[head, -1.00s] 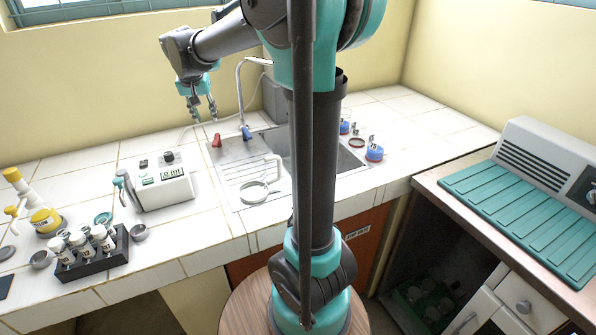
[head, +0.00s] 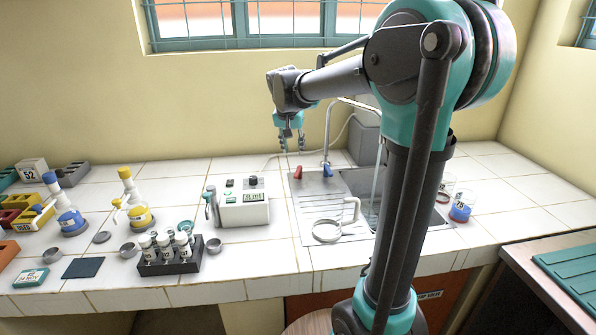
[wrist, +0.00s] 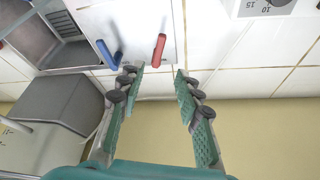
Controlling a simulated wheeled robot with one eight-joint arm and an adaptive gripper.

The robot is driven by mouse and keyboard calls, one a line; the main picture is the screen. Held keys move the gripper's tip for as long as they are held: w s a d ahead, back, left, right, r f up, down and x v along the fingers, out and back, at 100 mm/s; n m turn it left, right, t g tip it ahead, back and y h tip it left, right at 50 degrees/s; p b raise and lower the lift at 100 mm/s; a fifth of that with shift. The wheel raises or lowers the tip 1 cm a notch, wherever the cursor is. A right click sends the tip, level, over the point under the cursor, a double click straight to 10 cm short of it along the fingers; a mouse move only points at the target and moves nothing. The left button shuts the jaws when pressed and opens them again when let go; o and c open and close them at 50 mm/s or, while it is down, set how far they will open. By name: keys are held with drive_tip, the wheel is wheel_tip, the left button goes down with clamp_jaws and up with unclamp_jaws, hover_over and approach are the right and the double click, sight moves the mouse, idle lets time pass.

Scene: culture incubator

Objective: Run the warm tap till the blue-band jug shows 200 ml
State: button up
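My gripper (head: 292,146) is open and empty, held above the back of the counter behind the tap levers. Its parted fingers show in the wrist view (wrist: 157,78). A red lever (head: 298,172) and a blue lever (head: 327,170) stand at the sink's back left; the wrist view shows the red lever (wrist: 159,50) and blue lever (wrist: 107,52) beyond the fingers, untouched. From the spout (head: 354,102) a pale vertical stream (head: 377,172) falls into the sink (head: 362,182).
A white device with a small display (head: 241,207) stands left of the sink. A dark vial rack (head: 170,266) and dispenser bottles (head: 138,213) are farther left. A grey box (wrist: 60,108) is behind the sink. My arm hides part of the sink.

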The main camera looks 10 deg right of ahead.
sight(297, 173)
drive_tip(key=x, duration=1.2)
drive_tip(key=shift+f, duration=0.1)
drive_tip(key=shift+c, duration=0.2)
clamp_jaws()
